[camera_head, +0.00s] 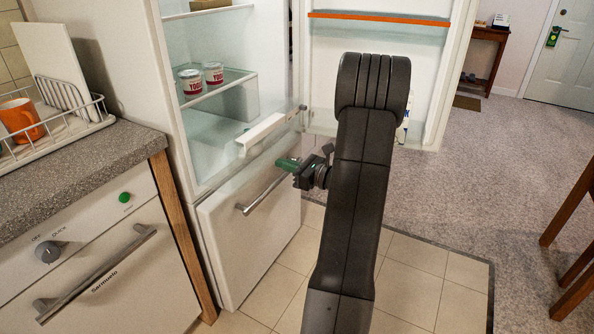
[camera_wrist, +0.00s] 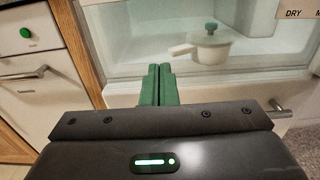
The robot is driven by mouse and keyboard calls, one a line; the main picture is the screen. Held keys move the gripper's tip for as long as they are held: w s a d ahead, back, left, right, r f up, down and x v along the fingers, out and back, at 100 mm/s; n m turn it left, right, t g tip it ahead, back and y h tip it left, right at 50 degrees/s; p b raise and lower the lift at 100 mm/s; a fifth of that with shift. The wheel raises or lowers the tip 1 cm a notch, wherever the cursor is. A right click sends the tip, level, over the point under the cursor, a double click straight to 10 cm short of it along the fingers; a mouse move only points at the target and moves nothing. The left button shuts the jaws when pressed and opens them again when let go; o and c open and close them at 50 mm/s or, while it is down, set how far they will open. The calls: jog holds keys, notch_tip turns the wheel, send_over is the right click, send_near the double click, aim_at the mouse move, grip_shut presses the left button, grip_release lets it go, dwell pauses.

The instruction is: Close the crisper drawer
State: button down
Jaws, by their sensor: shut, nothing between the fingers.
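The fridge stands open in the head view. The crisper drawer (camera_head: 262,133) shows as a clear front with a white strip, sticking out beyond the shelf above it. In the wrist view, a pale strip with the letters "DRY" (camera_wrist: 293,14) is at the top right. My gripper (camera_head: 287,163) is in front of the fridge, below and slightly right of the white strip. Its green fingers (camera_wrist: 155,84) are together and empty, pointing toward the fridge. I cannot tell whether they touch anything.
A lower white compartment with a metal handle (camera_head: 263,195) is below the crisper. Two yogurt cups (camera_head: 191,82) stand on the glass shelf above. The wrist view shows a white lidded pot (camera_wrist: 203,45) inside. The open fridge door (camera_head: 376,35) is right; a counter (camera_head: 85,155) is left.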

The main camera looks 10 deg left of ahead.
aim_at(255, 155)
jog(key=b+x, duration=0.1)
jog(key=x, duration=0.6)
jog(key=shift+a, duration=0.2)
